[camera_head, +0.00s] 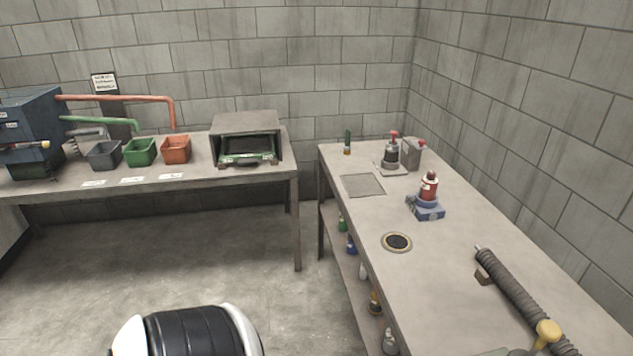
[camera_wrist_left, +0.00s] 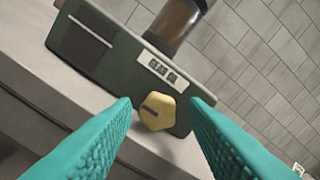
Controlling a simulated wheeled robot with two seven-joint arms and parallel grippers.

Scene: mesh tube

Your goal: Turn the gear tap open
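The gear tap (camera_wrist_left: 157,111) is a yellow faceted knob with a dark slot across its face. It sits low on the front of a dark green box (camera_wrist_left: 105,65) labelled "GEAR OIL", with a brown cylindrical container (camera_wrist_left: 178,20) above it. The box looks tilted in the left wrist view. My left gripper (camera_wrist_left: 160,103) is open, its two teal fingers pointing at the tap with one tip on each side of it. I cannot tell whether they touch it. Neither gripper shows in the head view, and I cannot make out the gear oil box there.
The right workbench (camera_head: 450,240) carries a ribbed hose (camera_head: 515,290), a red bottle on a blue base (camera_head: 428,195) and a round port (camera_head: 397,242). The left table (camera_head: 230,179) holds bins and a metal box (camera_head: 246,125). Floor between them is clear.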

